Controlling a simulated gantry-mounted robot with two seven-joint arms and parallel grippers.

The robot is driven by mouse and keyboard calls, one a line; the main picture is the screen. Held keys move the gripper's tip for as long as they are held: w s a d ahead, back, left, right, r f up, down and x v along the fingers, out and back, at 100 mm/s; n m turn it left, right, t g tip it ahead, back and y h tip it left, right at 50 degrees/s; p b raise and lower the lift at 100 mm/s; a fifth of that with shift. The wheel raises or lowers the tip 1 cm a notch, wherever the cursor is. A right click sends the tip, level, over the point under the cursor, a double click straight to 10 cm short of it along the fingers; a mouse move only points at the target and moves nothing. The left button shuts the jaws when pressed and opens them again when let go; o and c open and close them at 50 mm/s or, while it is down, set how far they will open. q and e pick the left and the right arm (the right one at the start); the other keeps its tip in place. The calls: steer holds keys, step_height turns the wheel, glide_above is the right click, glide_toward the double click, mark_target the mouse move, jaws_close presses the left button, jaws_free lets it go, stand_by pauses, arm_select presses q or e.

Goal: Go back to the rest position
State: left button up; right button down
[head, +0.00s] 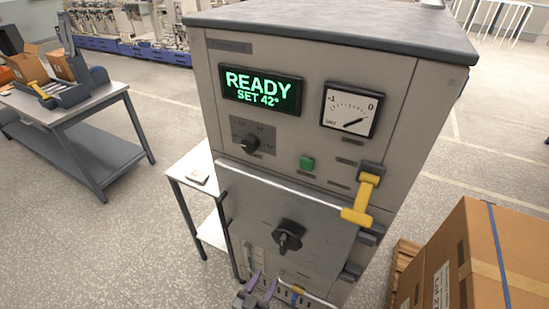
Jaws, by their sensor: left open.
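My left gripper (262,283) shows at the bottom edge, in front of the lower part of a grey cabinet (389,118). Its two purple fingers are apart with nothing seen between them. Most of my left arm is out of frame. My right gripper is not in view. The cabinet's door (262,205) looks shut, with a black knob (289,236) on it. A yellow lever (362,199) sits at the door's right side. The green display (262,90) reads READY, SET 42°.
A small side table (183,171) stands against the cabinet's left side. A cardboard box (475,254) stands at the lower right, near a wooden pallet (402,262). A workbench (75,111) is at the far left. The floor between the workbench and side table is clear.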

arm_select(q)
steer(key=s+a+r+n+g+y, duration=0.1)
steer(key=s+a+r+g+y, duration=0.15)
steer(key=s+a+g, duration=0.7)
steer(key=s+a+r+n+g+y, duration=0.3)
steer(key=s+a, duration=0.4)
steer(key=s, duration=0.8)
step_height(320, 180, up, 26)
steer(key=m+y+p, duration=0.1)
steer(key=p, duration=2.5)
steer(key=shift+f+p, duration=0.2)
steer(key=shift+p, duration=0.2)
steer(key=shift+g, duration=0.25)
